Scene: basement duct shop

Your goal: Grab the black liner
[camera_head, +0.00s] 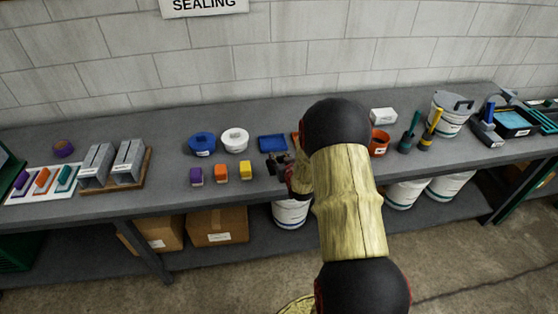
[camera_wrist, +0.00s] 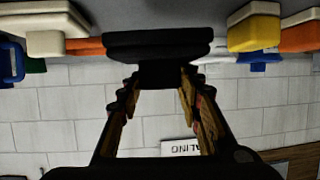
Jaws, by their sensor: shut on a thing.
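The black liner (camera_wrist: 157,45) is a dark, wide, flat-topped piece in the wrist view, held at the tips of my gripper (camera_wrist: 160,78). The two fingers close in on its narrower lower part from both sides. In the head view my gripper (camera_head: 280,165) is over the bench, right of the yellow block, with the dark liner small and partly hidden by my arm. I cannot tell whether the liner touches the bench.
On the bench (camera_head: 110,210), purple (camera_head: 196,176), orange (camera_head: 221,173) and yellow (camera_head: 246,170) blocks stand left of my gripper. An orange pot (camera_head: 380,142) stands right of my arm.

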